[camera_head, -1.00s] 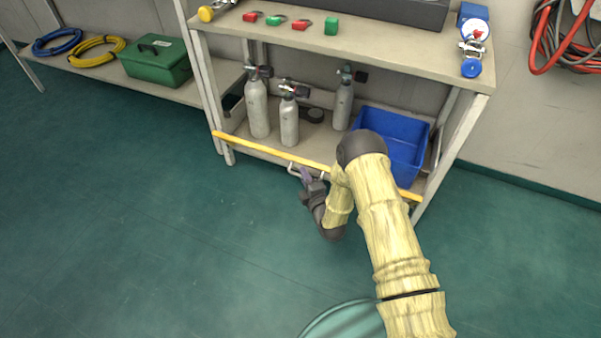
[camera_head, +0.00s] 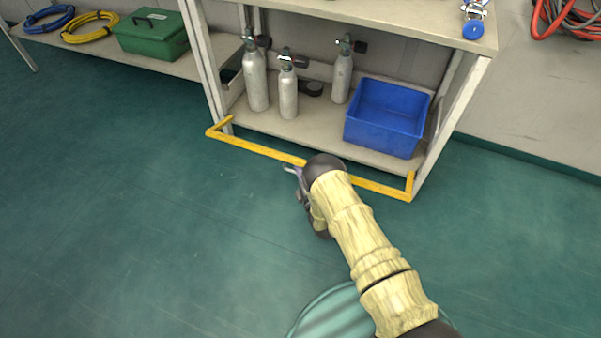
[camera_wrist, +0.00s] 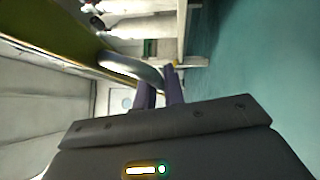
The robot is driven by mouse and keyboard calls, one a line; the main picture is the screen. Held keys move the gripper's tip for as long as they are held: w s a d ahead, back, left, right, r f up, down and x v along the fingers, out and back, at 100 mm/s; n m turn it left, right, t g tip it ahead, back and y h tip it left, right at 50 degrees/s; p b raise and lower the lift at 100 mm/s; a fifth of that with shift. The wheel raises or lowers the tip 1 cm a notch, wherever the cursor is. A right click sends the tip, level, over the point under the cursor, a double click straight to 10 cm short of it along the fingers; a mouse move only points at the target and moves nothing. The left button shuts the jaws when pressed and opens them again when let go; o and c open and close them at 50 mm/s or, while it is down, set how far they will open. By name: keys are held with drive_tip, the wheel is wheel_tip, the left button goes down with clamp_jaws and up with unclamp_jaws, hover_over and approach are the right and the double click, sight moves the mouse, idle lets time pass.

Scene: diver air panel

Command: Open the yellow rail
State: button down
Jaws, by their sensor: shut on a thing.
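The yellow rail (camera_head: 258,149) runs across the front of the lower shelf and stands out from it, with a short arm at each end reaching back to the shelf posts. In the wrist view the rail (camera_wrist: 50,36) runs diagonally at the upper left, with a curved grey handle (camera_wrist: 128,66) on it. My gripper (camera_head: 296,172) is at the handle near the middle of the rail, partly hidden by my arm. In the wrist view my gripper's two purple fingers (camera_wrist: 160,84) are shut on the handle.
Grey cylinders (camera_head: 288,92) and a blue bin (camera_head: 386,118) stand on the lower shelf (camera_head: 325,136) behind the rail. A green toolbox (camera_head: 151,34) and coiled hoses sit on a bench at the left.

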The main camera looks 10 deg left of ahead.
idle(0.4)
drive_tip(key=c, duration=1.5)
unclamp_jaws()
